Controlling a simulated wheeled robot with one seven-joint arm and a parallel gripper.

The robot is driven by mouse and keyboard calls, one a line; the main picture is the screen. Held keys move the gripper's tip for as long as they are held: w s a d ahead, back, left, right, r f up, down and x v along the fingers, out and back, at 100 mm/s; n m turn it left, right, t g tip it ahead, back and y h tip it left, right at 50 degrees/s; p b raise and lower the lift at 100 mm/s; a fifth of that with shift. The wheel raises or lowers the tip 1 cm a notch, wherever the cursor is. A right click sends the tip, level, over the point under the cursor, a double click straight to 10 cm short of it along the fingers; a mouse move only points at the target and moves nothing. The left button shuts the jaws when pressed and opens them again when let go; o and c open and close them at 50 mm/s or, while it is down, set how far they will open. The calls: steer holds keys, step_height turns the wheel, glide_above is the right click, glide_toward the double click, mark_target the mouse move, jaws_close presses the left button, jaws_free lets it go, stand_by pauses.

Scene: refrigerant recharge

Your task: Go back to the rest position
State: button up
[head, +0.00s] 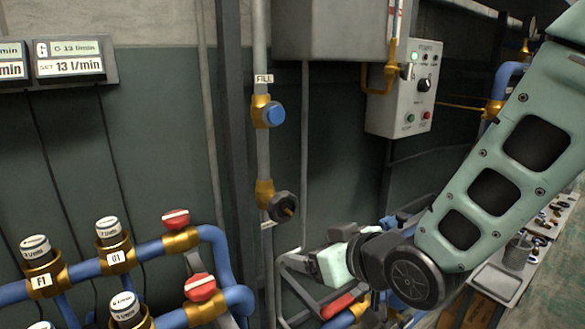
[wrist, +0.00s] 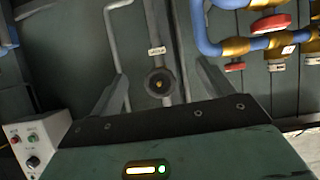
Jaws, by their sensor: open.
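My gripper (wrist: 158,88) is open, with its two dark fingers spread apart in the wrist view. Nothing is held between them. A black handwheel valve (wrist: 160,84) shows in the gap between the fingers, beyond the tips. In the head view the same black valve (head: 283,206) sits on the grey vertical pipe, under a blue-knobbed valve (head: 273,114). There my arm comes in from the upper right, and its hand is below and right of the black valve, apart from it. The fingertips are hard to make out in the head view.
Blue pipes with red-handled valves (head: 176,219) and white-capped gauges (head: 108,231) stand at lower left. A control box (head: 405,88) with buttons is on the wall behind my arm. A bench with a grey tray (head: 497,281) and small parts is at right.

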steer(key=s+d+r+g+h+p, duration=0.1)
steer(key=s+d+g+h+p, duration=0.1)
steer(key=s, duration=0.5)
steer(key=s+d+r+g+h+p, duration=0.2)
steer(key=s+d+g, duration=0.2)
steer(key=s, duration=0.3)
steer(key=s+d+r+g+h+p, duration=0.2)
steer(key=s+d+g, duration=0.1)
steer(key=s, duration=0.4)
steer(key=shift+s+d+r+g, duration=0.2)
steer(key=shift+s+r+g, duration=0.1)
steer(key=shift+g, duration=0.3)
